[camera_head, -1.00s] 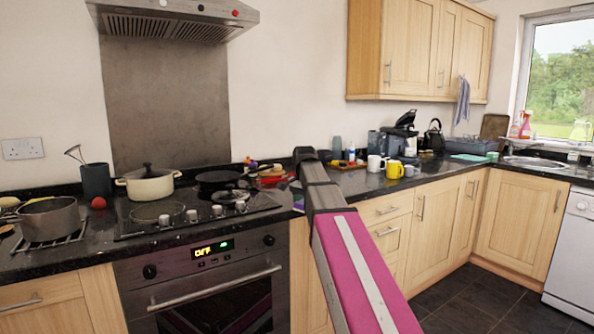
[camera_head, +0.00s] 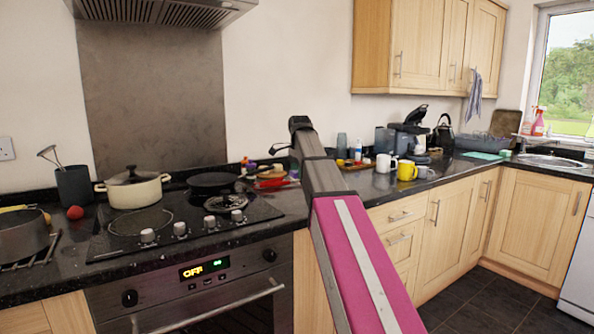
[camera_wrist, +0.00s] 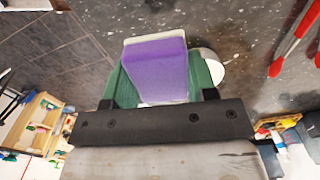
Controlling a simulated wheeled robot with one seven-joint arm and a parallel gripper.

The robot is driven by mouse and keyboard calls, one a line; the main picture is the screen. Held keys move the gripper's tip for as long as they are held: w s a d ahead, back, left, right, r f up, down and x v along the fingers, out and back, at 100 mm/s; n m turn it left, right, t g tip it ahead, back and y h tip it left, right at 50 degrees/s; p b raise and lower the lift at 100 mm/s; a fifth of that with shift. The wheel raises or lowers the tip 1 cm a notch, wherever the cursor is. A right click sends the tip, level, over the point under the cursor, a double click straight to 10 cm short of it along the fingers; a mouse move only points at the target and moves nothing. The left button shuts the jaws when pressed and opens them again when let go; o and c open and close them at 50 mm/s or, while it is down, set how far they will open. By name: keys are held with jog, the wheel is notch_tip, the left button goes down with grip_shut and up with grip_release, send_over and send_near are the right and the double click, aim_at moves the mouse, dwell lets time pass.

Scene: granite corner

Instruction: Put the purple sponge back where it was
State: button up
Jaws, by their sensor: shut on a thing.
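The purple sponge (camera_wrist: 157,68), with a pale layer along one edge, is in the wrist view. My gripper (camera_wrist: 160,80) is shut on it, with a green finger on each side. Dark speckled worktop and grey floor tiles show behind the sponge in that view. In the head view my arm reaches forward over the counter, and its own links hide the gripper and sponge.
The black worktop (camera_head: 290,203) holds a hob with a cream pot (camera_head: 133,190) and a black pan (camera_head: 212,182). Red-handled tools (camera_wrist: 298,38) lie near the gripper. A yellow mug (camera_head: 406,171) and white mug (camera_head: 385,163) stand to the right of my arm.

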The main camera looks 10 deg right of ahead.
aim_at(299, 203)
jog(key=shift+w+f, duration=0.15)
jog(key=shift+f, duration=4.6)
jog(key=o, duration=1.4)
jog(key=shift+r, duration=4.5)
